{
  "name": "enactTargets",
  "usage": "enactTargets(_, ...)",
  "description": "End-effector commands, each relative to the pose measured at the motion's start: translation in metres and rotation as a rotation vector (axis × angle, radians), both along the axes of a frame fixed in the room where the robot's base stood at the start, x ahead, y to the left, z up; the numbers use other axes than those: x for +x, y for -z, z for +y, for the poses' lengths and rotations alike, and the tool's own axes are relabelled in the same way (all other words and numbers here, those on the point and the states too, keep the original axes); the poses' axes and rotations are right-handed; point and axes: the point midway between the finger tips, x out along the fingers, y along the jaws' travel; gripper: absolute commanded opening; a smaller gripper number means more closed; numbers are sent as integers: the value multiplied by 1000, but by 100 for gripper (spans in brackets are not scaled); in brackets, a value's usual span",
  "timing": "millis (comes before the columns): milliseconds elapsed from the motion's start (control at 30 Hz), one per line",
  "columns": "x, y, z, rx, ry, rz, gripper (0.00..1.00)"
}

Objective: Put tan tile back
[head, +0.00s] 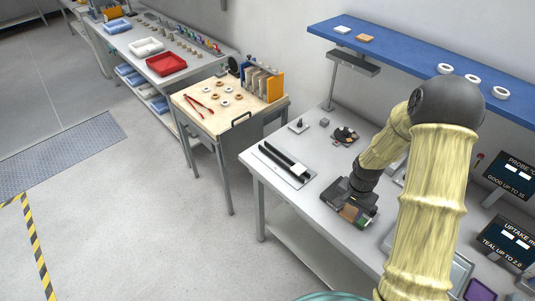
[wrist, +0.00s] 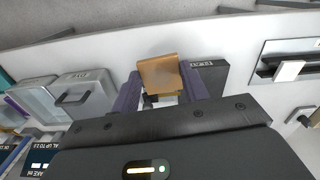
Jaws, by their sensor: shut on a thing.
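The tan tile (wrist: 158,73) is between the two fingers of my gripper (wrist: 160,92) in the wrist view. My gripper is shut on it, and a small dark and white part shows just below the tile. In the head view my gripper (head: 352,209) is low over the front part of the white bench (head: 285,203), and a brown patch of the tile shows at its fingers. I cannot tell whether the tile touches anything beneath it.
A blue shelf (head: 425,62) above the bench carries a white tile (head: 342,30), an orange-tan tile (head: 365,38) and white rings. A black-railed fixture (head: 284,164) lies left of my gripper. Display signs (head: 508,174) stand at the right. A wooden-topped table (head: 205,120) stands farther left.

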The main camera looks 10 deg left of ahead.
Motion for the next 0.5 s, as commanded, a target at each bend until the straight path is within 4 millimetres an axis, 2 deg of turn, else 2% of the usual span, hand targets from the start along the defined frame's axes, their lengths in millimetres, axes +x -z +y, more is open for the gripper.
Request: enactTargets(500,4,72,2,0,-433,5,18)
